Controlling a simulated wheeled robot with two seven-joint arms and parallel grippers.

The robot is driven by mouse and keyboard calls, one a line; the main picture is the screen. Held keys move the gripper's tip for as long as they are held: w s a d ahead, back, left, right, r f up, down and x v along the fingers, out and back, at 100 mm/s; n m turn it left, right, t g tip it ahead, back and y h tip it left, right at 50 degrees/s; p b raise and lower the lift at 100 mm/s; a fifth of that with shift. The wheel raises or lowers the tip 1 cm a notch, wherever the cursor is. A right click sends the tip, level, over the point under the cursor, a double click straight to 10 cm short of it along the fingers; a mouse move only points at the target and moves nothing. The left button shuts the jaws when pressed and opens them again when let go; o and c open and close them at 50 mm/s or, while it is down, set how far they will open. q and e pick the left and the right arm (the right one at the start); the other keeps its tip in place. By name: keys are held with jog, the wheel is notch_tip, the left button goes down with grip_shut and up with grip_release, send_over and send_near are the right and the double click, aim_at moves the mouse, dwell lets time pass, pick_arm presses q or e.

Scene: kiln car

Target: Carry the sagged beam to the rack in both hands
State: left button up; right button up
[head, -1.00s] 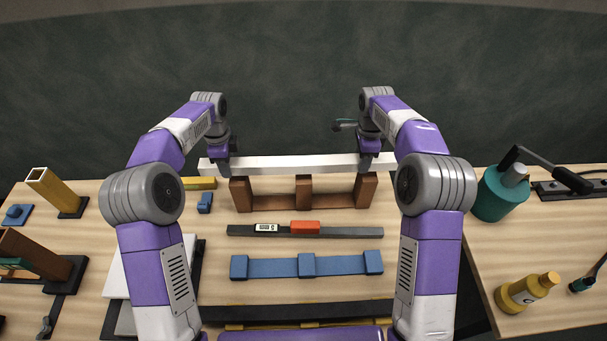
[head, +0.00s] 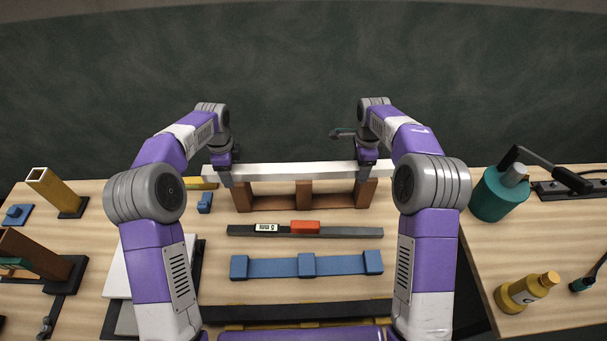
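A long white beam (head: 300,171) lies level across the picture, over a brown stand (head: 303,195) with three upright posts. Its underside meets the post tops in the picture; I cannot tell whether it rests on them or is just above. My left gripper (head: 226,180) is on the beam near its left end. My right gripper (head: 373,174) is on it near its right end. Both appear shut on the beam, their fingers partly hidden by it and by my wrists. No sag is clear from this view.
In front lie a dark bar (head: 350,232) with a red block (head: 305,227) and small display, and a blue bar (head: 335,265) with three raised pads. Brown and yellow blocks stand left.

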pick_arm(q)
jog(key=shift+r, duration=0.1)
pick_arm(e)
jog(key=shift+r, duration=0.25)
pick_arm(q)
notch_tip(320, 180, up, 12)
pick_arm(e)
notch_tip(320, 180, up, 12)
jog(key=shift+f, duration=0.2)
dwell(0.5)
pick_arm(q)
jog(key=a+r+p, duration=0.3)
jog(key=a+p, duration=0.3)
jog(key=shift+r, duration=0.25)
pick_arm(e)
notch_tip(320, 180, up, 6)
jog(key=shift+r, duration=0.15)
